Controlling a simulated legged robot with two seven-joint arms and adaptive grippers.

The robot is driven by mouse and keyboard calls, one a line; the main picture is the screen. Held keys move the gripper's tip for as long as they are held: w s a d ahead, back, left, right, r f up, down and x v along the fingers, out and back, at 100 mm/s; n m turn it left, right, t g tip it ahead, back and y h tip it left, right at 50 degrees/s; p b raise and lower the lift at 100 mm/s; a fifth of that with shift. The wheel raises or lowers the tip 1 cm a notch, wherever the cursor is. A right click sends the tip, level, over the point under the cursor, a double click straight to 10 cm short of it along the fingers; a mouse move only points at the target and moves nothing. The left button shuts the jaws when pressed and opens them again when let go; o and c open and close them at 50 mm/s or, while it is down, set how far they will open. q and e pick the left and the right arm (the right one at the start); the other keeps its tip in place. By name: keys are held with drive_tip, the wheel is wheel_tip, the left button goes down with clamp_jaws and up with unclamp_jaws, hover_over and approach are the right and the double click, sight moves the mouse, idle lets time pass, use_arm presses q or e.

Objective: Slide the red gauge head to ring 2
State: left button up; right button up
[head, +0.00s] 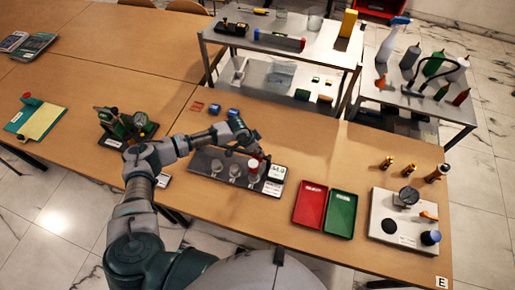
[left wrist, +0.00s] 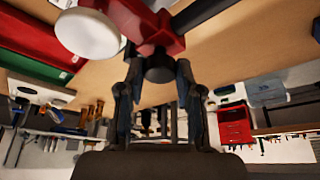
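The red gauge head (left wrist: 150,22) fills the top middle of the left wrist view, with a black knob (left wrist: 160,68) and a white round part (left wrist: 87,33). In the head view the red gauge head (head: 265,158) is small and partly hidden by my left gripper (head: 257,155). It is at the right end of a dark base plate (head: 205,175) with several pale round pieces in a row. I cannot read which is ring 2. In the left wrist view my left gripper (left wrist: 159,75) has its fingers apart on either side of the knob; contact is unclear. My right gripper is not in view.
A red tray (head: 310,204) and a green tray (head: 341,214) lie right of the plate. Further right is a white board (head: 405,228) with knobs. A green device (head: 122,124) stands left of the plate. Metal carts with bottles and tools stand behind the table.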

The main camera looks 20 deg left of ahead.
use_arm(q)
clamp_jaws()
drive_tip(key=shift+a, duration=0.2)
drive_tip(key=a, duration=0.4)
drive_tip(key=a+p, duration=0.1)
drive_tip(key=a, duration=0.4)
drive_tip(key=shift+w, duration=0.2)
drive_tip(key=shift+d, duration=0.1)
drive_tip(key=o, duration=1)
unclamp_jaws()
drive_tip(key=shift+d, duration=0.1)
drive_tip(key=shift+c, duration=0.2)
drive_tip(key=v, duration=1.1)
drive_tip(key=shift+a+r, duration=0.25)
drive_tip(key=shift+r, duration=0.1)
